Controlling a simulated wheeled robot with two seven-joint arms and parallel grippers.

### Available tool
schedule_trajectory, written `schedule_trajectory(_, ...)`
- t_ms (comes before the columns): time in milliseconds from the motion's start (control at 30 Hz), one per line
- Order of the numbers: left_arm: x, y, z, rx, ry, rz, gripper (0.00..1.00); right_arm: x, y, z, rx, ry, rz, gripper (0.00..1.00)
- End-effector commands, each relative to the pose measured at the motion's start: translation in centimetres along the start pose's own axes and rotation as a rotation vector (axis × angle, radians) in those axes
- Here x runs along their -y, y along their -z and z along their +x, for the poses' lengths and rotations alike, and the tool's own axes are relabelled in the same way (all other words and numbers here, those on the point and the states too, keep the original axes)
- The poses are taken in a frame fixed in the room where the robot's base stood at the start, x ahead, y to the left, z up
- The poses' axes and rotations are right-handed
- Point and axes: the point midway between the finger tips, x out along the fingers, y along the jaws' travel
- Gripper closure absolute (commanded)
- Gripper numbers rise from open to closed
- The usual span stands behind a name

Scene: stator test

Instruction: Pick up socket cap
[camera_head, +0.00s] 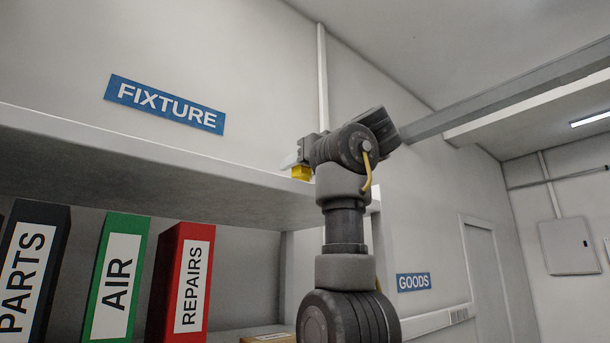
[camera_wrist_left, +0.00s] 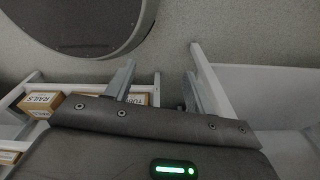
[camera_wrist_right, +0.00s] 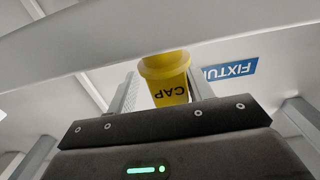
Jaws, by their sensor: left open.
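The socket cap (camera_wrist_right: 168,88) is yellow, labelled CAP, and lies between the two fingers of my right gripper (camera_wrist_right: 160,88) in the right wrist view. A gap shows between it and the left-hand finger, so the fingers look open around it. In the head view the cap (camera_head: 301,172) shows as a small yellow piece at the shelf's top edge, beside my right gripper (camera_head: 292,160); the wrist partly hides it. My left gripper (camera_wrist_left: 158,80) is open and empty in the left wrist view, and is not visible in the head view.
A grey-white shelf (camera_head: 140,165) runs under the blue FIXTURE sign (camera_head: 165,104). Below it stand PARTS (camera_head: 33,265), AIR (camera_head: 117,275) and REPAIRS (camera_head: 183,280) binders. In the left wrist view, labelled boxes (camera_wrist_left: 40,103) sit on a white rack.

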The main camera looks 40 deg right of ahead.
Motion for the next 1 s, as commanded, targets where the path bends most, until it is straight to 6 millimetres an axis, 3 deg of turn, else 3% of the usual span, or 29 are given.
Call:
schedule_trajectory(67, -0.2, 0.3, 0.0, -0.005, -0.002, -0.001, 0.46, 0.3, 0.0, 0.2, 0.002, 0.006, -0.001, 0.60)
schedule_trajectory(367, -0.6, -1.9, -0.1, 0.026, -0.007, -0.002, 0.46, 0.2, -0.1, 0.2, 0.004, 0.003, -0.001, 0.99)
schedule_trajectory(767, -0.4, -1.5, -0.1, 0.020, -0.005, -0.002, 0.46, -0.1, 0.2, 0.1, 0.007, 0.002, 0.002, 1.00)
schedule_trajectory(1000, -0.4, -1.3, -0.5, 0.018, -0.005, -0.002, 0.46, 0.1, 3.4, 0.0, 0.005, 0.004, 0.001, 1.00)
